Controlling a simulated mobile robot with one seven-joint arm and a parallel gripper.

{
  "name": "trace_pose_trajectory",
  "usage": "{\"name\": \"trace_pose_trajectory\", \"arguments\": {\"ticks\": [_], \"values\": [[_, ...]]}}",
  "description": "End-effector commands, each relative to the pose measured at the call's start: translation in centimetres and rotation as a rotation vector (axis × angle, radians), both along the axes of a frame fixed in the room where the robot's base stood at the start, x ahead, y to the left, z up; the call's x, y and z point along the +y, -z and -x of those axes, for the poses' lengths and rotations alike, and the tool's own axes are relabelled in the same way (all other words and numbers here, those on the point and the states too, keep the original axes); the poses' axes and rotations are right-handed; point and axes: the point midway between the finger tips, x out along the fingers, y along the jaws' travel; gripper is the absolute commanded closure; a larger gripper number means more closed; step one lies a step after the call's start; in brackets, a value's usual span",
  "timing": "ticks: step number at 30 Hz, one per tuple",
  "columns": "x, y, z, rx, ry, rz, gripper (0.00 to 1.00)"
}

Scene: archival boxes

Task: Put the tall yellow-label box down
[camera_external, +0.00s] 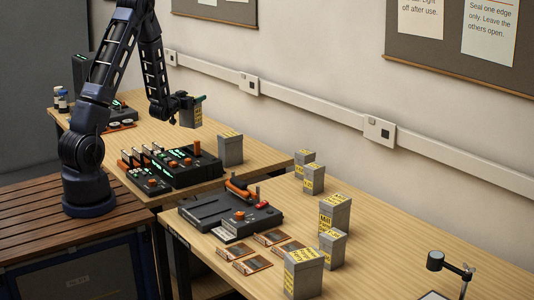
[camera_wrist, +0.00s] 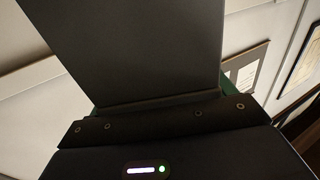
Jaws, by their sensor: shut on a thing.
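My gripper (camera_external: 186,102) is shut on a grey box with a yellow label (camera_external: 197,114) and holds it in the air over the far table, near the wall. In the wrist view a dark grey face of the held box (camera_wrist: 130,50) fills the upper middle, rising from the gripper's edge. Its label is hidden there. Another tall grey box with yellow on top (camera_external: 231,151) stands on the far table, below and to the right of the held box and apart from it.
Several yellow-label boxes (camera_external: 335,215) of different heights stand on the near table (camera_external: 400,255). A black device with orange parts (camera_external: 185,165) sits left of the far table's standing box. A sealer-like machine (camera_external: 235,208) and flat packets (camera_external: 270,238) lie on the near table. The far table behind the device has bare room.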

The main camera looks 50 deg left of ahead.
Motion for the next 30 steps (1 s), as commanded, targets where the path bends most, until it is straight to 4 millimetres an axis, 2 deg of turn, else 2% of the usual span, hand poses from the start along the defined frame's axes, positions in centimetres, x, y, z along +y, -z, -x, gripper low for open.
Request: {"name": "trace_pose_trajectory", "arguments": {"ticks": [3, 12, 23, 30], "values": [[0.0, 2.1, 0.0, 0.004, 0.0, 0.002, 0.69], [0.0, 6.5, 0.0, 0.001, 0.0, 0.0, 0.69], [0.0, 8.3, 0.0, 0.0, 0.0, 0.0, 0.69], [0.0, 11.0, 0.0, 0.002, 0.001, 0.001, 0.69]]}}
